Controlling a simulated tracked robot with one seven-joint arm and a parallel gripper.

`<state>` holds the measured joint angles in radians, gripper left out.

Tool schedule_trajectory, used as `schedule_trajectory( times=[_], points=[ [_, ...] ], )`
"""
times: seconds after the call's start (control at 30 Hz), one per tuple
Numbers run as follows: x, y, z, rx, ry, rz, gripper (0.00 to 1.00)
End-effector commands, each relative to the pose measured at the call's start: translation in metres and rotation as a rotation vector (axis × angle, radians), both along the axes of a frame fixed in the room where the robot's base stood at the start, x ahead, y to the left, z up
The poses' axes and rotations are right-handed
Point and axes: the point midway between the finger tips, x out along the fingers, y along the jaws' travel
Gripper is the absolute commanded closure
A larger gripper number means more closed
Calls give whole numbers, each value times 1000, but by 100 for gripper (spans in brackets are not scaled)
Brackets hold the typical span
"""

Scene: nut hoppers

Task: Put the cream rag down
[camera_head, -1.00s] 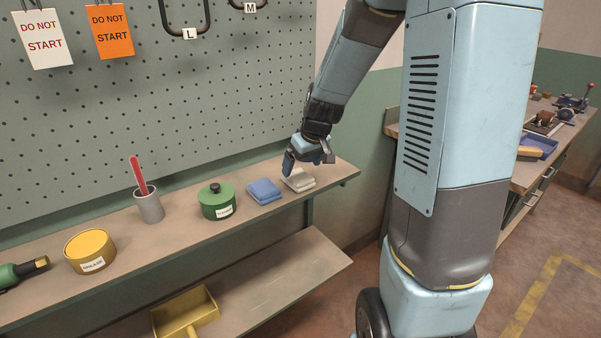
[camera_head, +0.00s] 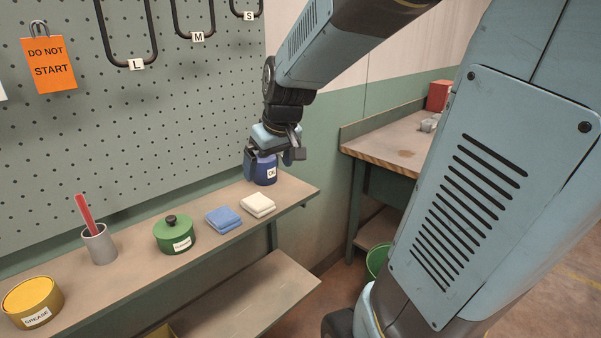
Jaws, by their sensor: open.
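The cream rag (camera_head: 258,205) lies folded on the wooden shelf (camera_head: 140,276), just right of the folded blue rag (camera_head: 223,219), with a small gap between them. My gripper (camera_head: 274,170) is open above and behind the cream rag, apart from it.
On the shelf stand a green lidded pot (camera_head: 175,236), a grey cup (camera_head: 100,246) with a red-handled tool and a yellow GREASE tin (camera_head: 31,302). The pegboard (camera_head: 190,110) rises behind. A wooden bench (camera_head: 395,141) and a green bucket (camera_head: 377,262) are at the right.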

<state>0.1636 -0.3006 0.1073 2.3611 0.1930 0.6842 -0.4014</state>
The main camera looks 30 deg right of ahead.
Motion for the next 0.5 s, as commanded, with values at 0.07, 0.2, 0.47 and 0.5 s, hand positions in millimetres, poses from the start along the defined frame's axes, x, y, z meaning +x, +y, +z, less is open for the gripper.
schedule_trajectory(
  times=[0.07,0.2,0.47,0.5],
  points=[
    [-23,3,13,-2,-14,-23,0],
    [-62,4,29,0,-32,-73,0],
    [-127,1,45,17,-64,-168,0],
    [-134,0,45,19,-68,-179,0]
  ],
)
